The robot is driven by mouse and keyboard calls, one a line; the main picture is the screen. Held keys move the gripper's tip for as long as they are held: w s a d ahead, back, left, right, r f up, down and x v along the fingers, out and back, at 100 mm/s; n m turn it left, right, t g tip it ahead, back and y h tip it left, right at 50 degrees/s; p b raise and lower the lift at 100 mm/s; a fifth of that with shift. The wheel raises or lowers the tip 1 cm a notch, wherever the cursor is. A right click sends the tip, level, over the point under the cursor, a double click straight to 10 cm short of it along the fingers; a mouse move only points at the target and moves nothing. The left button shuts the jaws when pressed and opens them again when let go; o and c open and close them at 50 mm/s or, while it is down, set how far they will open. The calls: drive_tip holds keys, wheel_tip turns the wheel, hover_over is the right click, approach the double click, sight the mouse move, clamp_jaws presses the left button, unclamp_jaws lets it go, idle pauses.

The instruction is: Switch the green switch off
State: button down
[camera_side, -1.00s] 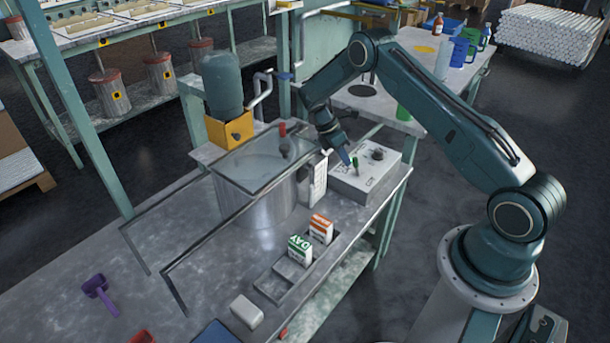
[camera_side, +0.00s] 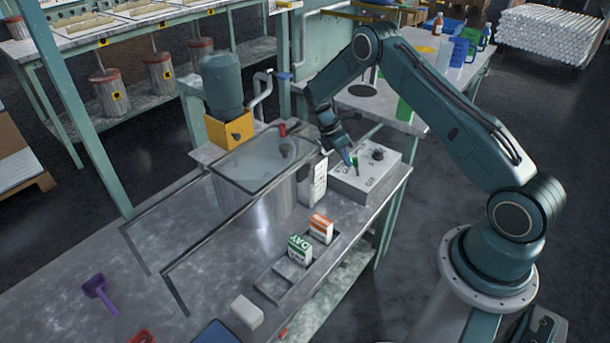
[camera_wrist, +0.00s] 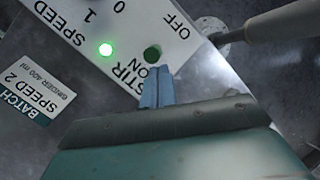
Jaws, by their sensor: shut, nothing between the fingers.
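The green switch (camera_side: 355,160) stands on the panel of a light grey control box (camera_side: 352,186). In the wrist view the green switch (camera_wrist: 152,54) shows as a dark green knob, closer to the ON label than to the OFF label. A small green lamp (camera_wrist: 106,49) beside it is lit. My gripper (camera_side: 348,162) is over the box, just left of the switch in the side view. In the wrist view my gripper's blue fingers (camera_wrist: 157,76) are shut and empty, their tips close to the knob on the ON side. I cannot tell whether they touch it.
A steel tank (camera_side: 262,205) and a white card (camera_side: 319,183) stand left of the box. The box also has a black knob (camera_side: 377,154). Two small cartons, an orange one (camera_side: 321,228) and a green one (camera_side: 299,249), sit in a rack nearer the front.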

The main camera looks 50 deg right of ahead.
drive_tip(key=shift+s+r+t, duration=0.35)
drive_tip(key=shift+s+t, duration=0.45)
drive_tip(key=shift+t, duration=0.3)
idle(0.6)
drive_tip(key=shift+s+t, duration=0.5)
drive_tip(key=shift+t, duration=0.3)
drive_tip(key=shift+r, duration=0.1)
drive_tip(key=shift+s, duration=0.7)
drive_tip(key=shift+r, duration=0.1)
drive_tip(key=shift+r, duration=0.7)
